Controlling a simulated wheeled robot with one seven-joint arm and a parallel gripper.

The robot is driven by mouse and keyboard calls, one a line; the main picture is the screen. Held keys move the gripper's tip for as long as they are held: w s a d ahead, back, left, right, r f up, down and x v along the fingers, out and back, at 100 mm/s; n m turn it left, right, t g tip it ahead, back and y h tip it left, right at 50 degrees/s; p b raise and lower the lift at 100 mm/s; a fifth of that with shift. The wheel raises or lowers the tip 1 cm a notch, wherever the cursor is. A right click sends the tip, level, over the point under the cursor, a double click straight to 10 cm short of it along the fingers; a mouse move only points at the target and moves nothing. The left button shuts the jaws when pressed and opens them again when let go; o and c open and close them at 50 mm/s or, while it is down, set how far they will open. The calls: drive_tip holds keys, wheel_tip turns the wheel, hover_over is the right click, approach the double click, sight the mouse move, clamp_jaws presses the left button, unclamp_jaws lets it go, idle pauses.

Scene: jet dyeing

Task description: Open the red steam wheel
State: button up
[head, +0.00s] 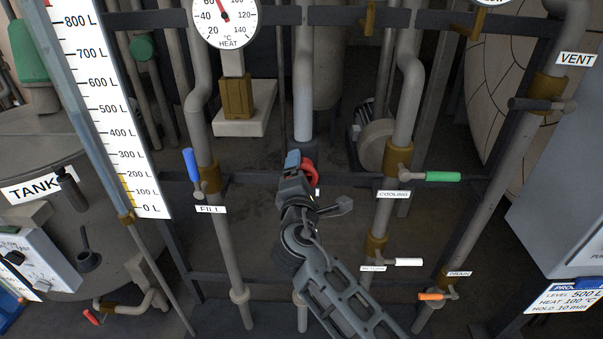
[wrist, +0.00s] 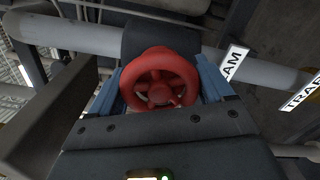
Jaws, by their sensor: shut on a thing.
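The red steam wheel (wrist: 162,82) sits on a dark valve body on a grey pipe in the wrist view. In the head view only part of the red wheel (head: 309,170) shows to the right of my gripper (head: 298,164), and my arm hides the rest. A white label ending in "AM" (wrist: 235,62) stands right of the wheel.
Other valves stand around: the blue FILL handle (head: 190,164) to the left, the green COOLING handle (head: 442,176), the white RETURN handle (head: 408,262) and the orange DRAIN handle (head: 431,297) to the right. The heat gauge (head: 226,18) is above. Pipes and dark frame bars flank my arm.

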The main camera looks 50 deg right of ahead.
drive_tip(key=shift+w+a, duration=0.1)
drive_tip(key=shift+a, duration=0.1)
drive_tip(key=o, duration=0.8)
drive_tip(key=shift+f, duration=0.1)
drive_tip(key=shift+o, duration=0.7)
drive_tip(key=shift+d, duration=0.1)
drive_tip(key=b+v, duration=0.2)
drive_tip(key=v, duration=0.6)
